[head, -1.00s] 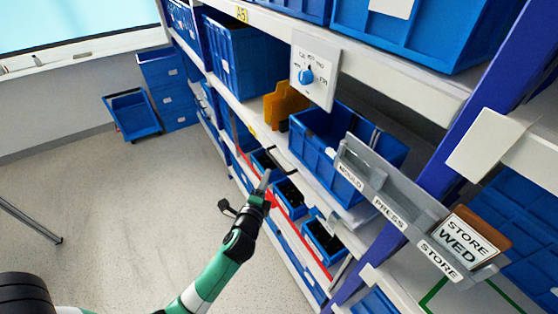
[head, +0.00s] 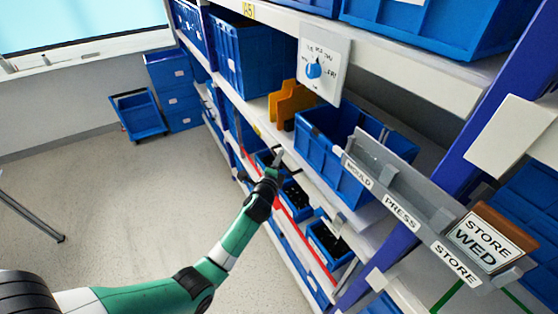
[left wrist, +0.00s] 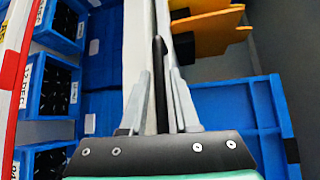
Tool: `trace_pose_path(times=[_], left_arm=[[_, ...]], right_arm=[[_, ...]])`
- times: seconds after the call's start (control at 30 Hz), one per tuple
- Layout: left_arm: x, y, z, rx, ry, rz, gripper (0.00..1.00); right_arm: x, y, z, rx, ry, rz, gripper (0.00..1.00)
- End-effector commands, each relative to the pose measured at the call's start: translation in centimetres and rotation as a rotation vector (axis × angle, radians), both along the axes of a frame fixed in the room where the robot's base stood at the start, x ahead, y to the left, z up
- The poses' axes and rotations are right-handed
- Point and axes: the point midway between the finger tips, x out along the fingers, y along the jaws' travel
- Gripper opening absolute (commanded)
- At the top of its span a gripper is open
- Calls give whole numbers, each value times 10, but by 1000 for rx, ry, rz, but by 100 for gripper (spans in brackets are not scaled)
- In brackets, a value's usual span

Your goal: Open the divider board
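A blue rotary knob (head: 314,71) sits on a white switch plate (head: 333,66) with printed marks, fixed to the shelf front. No part is labelled as a divider board; orange upright boards (head: 291,101) stand on the shelf below the plate and show in the left wrist view (left wrist: 205,32). My left gripper (head: 279,156) is at the shelf edge, below and left of the orange boards. In the left wrist view its two fingers (left wrist: 160,75) are apart, with a thin black bar (left wrist: 160,85) between them; whether they touch it is unclear. My right gripper is not in view.
A blue bin (head: 345,160) stands right of the orange boards. A grey rail (head: 400,190) with MOULD, PRESS and STORE labels sticks out at the right. Small blue bins (head: 327,240) line a lower shelf.

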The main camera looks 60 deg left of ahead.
Motion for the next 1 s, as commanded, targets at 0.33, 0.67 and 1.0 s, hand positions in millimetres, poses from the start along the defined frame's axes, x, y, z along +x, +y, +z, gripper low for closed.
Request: trace_pose_path(times=[0.33, 0.67, 1.0], left_arm=[[0, 0, 0, 0, 0, 0, 0], [0, 0, 0, 0, 0, 0, 0], [0, 0, 0, 0, 0, 0, 0]], right_arm=[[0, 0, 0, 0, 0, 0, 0], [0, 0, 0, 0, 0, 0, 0], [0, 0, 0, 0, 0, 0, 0]])
